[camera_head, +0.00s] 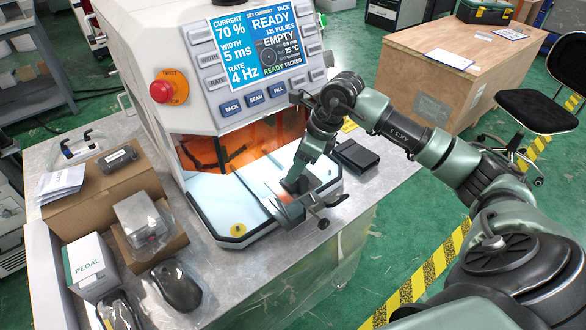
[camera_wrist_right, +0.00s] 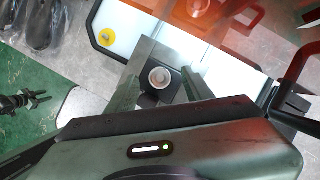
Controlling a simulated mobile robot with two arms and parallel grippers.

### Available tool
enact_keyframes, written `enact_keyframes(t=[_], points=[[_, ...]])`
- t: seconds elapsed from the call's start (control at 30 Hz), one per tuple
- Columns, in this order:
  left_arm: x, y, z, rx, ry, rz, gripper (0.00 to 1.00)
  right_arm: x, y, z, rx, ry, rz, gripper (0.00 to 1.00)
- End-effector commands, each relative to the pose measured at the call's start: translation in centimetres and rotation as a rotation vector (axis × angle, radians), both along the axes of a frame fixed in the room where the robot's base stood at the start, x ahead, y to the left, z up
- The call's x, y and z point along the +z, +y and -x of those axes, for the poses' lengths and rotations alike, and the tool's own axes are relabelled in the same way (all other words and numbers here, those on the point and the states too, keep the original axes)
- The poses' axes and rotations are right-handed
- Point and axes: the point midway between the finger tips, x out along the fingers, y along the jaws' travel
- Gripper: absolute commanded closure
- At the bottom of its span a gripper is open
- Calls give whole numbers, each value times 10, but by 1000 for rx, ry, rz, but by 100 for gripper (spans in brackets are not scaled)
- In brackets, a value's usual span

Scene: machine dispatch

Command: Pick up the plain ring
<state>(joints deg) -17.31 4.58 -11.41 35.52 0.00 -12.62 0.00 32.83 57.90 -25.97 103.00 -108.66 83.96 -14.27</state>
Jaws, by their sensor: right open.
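A small round pale ring with a darker centre (camera_wrist_right: 160,77) shows in the right wrist view, between the two fingers of my right gripper (camera_wrist_right: 158,88). I cannot tell whether the fingers touch it, or whether it is the plain ring. In the head view my right gripper (camera_head: 292,190) is open, pointing down at the front of the machine's white ledge; it hides the ring there. A second small round thing (camera_wrist_right: 198,5) shows at the top edge of the wrist view, behind the orange window. My left gripper is not in view.
The machine (camera_head: 190,110) has an orange window (camera_head: 245,145), a red stop knob (camera_head: 161,91) and a screen (camera_head: 258,45) reading READY and EMPTY. Cardboard boxes (camera_head: 100,185), a PEDAL box (camera_head: 90,265) and a black mouse-like device (camera_head: 176,285) crowd the bench's left. A black block (camera_head: 357,154) lies right of the gripper.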

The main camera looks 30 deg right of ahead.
Motion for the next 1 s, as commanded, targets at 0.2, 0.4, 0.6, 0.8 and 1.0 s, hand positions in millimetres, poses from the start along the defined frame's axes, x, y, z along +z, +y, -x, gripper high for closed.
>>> enact_keyframes(t=[0.2,0.4,0.6,0.8,1.0], points=[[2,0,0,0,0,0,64,-9,2,-2,2,0,1,49],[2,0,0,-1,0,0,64,-9,2,-2,1,0,0,71],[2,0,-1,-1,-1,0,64,-8,2,-2,1,0,0,100],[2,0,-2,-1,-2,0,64,-7,2,-3,1,-2,0,100],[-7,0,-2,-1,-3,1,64,17,2,-4,1,-8,1,100]])
